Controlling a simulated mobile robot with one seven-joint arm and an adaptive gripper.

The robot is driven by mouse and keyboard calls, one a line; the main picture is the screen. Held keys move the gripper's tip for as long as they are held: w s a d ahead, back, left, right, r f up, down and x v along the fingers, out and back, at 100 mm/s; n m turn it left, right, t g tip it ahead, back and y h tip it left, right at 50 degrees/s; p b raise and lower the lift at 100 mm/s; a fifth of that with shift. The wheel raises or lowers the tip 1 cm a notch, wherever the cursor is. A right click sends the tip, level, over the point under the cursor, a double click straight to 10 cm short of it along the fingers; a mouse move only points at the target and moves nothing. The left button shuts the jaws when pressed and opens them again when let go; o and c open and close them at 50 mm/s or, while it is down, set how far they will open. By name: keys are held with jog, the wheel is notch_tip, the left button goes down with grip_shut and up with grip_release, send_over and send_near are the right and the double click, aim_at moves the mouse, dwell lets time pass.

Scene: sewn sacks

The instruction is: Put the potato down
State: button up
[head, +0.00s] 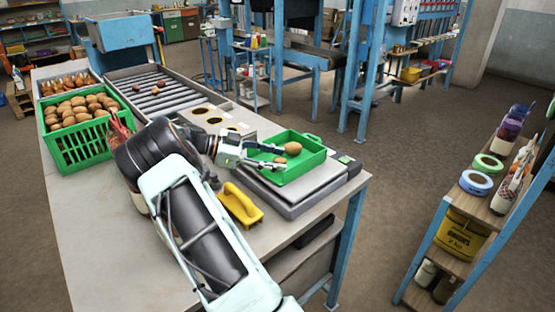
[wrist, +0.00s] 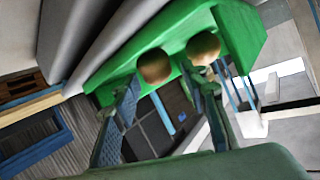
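Two brown potatoes lie in the shallow green tray (head: 313,158) on the scale. One potato (head: 293,148) shows clearly by the tip of the upper finger. The other potato (head: 280,160) is partly hidden by the lower finger. My gripper (head: 284,157) reaches over the tray's left side with its two fingers spread. The other potato (wrist: 203,48) is behind the right fingertip. My gripper (wrist: 162,80) looks empty.
A green crate (head: 80,146) full of potatoes stands on the table's left. A yellow tool (head: 240,203) lies below my gripper, by the scale (head: 300,194). A board with dark round holes (head: 217,122) and a roller conveyor (head: 156,95) are behind.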

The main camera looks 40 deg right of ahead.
jog(key=v, duration=0.7)
jog(key=shift+f+b, duration=0.15)
jog(key=shift+b, duration=0.2)
